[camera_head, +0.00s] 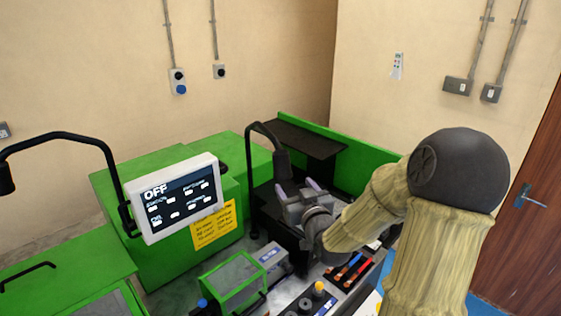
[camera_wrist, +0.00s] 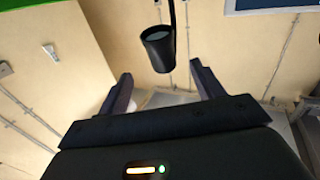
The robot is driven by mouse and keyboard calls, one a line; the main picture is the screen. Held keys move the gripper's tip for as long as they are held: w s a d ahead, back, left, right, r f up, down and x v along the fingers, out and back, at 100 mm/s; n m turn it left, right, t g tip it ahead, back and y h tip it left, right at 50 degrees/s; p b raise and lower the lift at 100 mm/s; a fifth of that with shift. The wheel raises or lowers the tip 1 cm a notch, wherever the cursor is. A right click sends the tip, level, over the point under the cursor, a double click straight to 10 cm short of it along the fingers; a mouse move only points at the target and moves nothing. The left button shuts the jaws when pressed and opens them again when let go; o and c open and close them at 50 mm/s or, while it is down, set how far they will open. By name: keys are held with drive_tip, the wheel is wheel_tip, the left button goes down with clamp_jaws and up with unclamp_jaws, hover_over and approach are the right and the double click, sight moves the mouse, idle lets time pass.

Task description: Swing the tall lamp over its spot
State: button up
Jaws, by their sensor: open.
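A black lamp (camera_head: 283,160) with a bent neck stands on the green machine in the head view. Its neck rises, arches over, and ends in a dark cylindrical head. In the wrist view, the lamp head (camera_wrist: 158,50) hangs from a thin black neck, just beyond and between my fingertips. My gripper (camera_head: 297,186) is open and close below the lamp head in the head view. Its two spread fingers also show in the wrist view (camera_wrist: 162,82), with nothing held. Whether a finger touches the lamp cannot be told. The spot under the lamp is not clearly visible.
A second black curved lamp (camera_head: 62,136) is at the far left. A screen (camera_head: 175,196) reading OFF stands left of my gripper, above a yellow notice (camera_head: 213,224). A green-framed guard (camera_head: 233,282) and a tray of coloured tools (camera_head: 350,270) sit in front.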

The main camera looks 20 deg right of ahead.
sight(281, 164)
drive_tip(key=w+p, duration=0.1)
drive_tip(key=w, duration=0.3)
drive_tip(key=w+p, duration=0.2)
drive_tip(key=w, duration=0.2)
drive_tip(key=w+d+p, duration=0.1)
drive_tip(key=w, duration=0.4)
drive_tip(key=shift+a, duration=0.1)
drive_tip(key=shift+c, duration=0.2)
drive_tip(key=shift+f, duration=0.1)
drive_tip(key=c, duration=1.4)
drive_tip(key=shift+o, duration=0.2)
drive_tip(key=shift+w, duration=0.1)
